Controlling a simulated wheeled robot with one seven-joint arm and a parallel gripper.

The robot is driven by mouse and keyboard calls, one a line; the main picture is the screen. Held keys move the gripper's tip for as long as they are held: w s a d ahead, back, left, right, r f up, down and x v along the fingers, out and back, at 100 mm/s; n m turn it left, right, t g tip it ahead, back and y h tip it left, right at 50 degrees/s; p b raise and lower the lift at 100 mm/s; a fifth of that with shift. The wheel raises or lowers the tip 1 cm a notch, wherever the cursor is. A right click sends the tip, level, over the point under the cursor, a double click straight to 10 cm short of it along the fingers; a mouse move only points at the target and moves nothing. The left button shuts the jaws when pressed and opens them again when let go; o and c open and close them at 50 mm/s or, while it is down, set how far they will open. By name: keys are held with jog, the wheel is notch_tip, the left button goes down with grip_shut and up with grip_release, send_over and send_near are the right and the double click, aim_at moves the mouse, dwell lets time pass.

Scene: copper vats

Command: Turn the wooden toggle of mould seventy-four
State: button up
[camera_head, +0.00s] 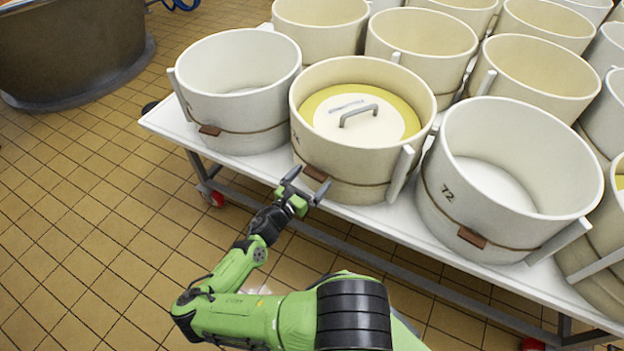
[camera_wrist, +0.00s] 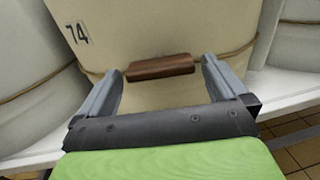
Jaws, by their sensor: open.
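Mould seventy-four (camera_head: 345,180) is a cream tub on the white table, with a cord around it and a lid (camera_head: 365,122) with a grey handle inside a yellow ring. Its label "74" (camera_wrist: 77,33) shows in the wrist view. Its brown wooden toggle (camera_head: 317,173) sits on the cord at the front. In the wrist view the toggle (camera_wrist: 160,67) lies nearly level, tilted slightly. My gripper (camera_head: 307,182) is open in front of it, one finger on each side. The toggle appears between the fingertips; I cannot tell whether they touch it.
Mould 72 (camera_head: 500,190), empty, stands to the right, and another empty white mould (camera_head: 238,88) to the left. Several more moulds fill the white table (camera_head: 160,122) behind. A copper vat (camera_head: 70,50) stands at the far left.

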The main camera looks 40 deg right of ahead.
jog(key=shift+w+d, duration=0.1)
jog(key=shift+d, duration=0.5)
jog(key=c, duration=1)
jog(key=shift+o, duration=0.2)
jog(key=shift+f+m, duration=0.1)
jog(key=shift+m, duration=0.4)
jog(key=m, duration=0.3)
jog(key=shift+m, duration=0.4)
jog(key=m, duration=0.4)
jog(key=shift+m, duration=0.3)
jog(key=m+b, duration=0.1)
jog(key=m, duration=0.3)
jog(key=shift+w, duration=0.1)
jog(key=shift+m+b, duration=0.55)
jog(key=shift+m, duration=1.65)
jog(key=shift+a, duration=0.1)
